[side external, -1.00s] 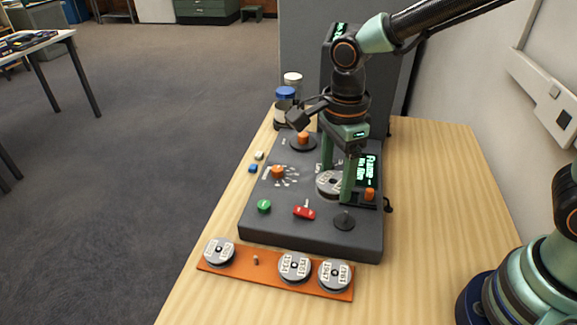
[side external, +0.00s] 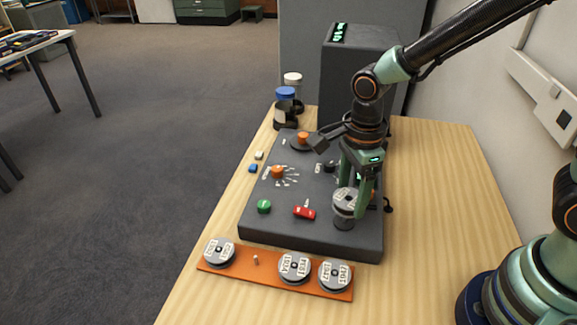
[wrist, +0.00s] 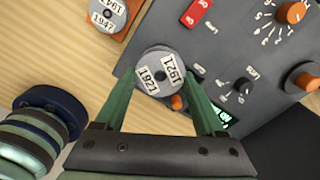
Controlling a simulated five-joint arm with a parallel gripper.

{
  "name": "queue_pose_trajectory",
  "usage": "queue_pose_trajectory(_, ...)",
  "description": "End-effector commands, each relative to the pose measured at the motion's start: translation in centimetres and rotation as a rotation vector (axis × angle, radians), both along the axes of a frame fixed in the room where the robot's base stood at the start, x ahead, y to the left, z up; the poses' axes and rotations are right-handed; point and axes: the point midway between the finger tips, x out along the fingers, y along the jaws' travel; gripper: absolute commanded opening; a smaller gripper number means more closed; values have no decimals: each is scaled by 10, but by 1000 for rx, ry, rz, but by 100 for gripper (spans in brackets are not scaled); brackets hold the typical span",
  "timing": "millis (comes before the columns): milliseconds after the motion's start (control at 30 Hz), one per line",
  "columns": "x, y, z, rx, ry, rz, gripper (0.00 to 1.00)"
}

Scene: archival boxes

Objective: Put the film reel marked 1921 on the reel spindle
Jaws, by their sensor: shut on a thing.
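The grey film reel marked 1921 (wrist: 150,57) is between the two green fingers of my gripper (wrist: 160,82) in the wrist view, and the fingers are shut on its sides. The dark round base of the reel spindle (side external: 343,223) shows just under the reel. The spindle's peg is hidden by the reel, and I cannot tell whether the reel touches it.
An orange rack (side external: 318,289) at the console's front holds three other reels and one bare peg (side external: 255,260). The console (side external: 280,234) carries a green button (side external: 264,207), a red switch (side external: 304,212) and orange knobs. Jars (side external: 286,95) stand behind. Table to the right is clear.

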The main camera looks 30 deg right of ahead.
Motion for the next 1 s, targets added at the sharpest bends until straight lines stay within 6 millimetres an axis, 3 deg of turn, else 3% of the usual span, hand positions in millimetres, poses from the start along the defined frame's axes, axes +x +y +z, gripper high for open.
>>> queue_pose_trajectory(433, 0, 0, 0, 0, 0, 0, 15)
queue_pose_trajectory(1000, 0, 0, -18, 0, 0, 0, 15)
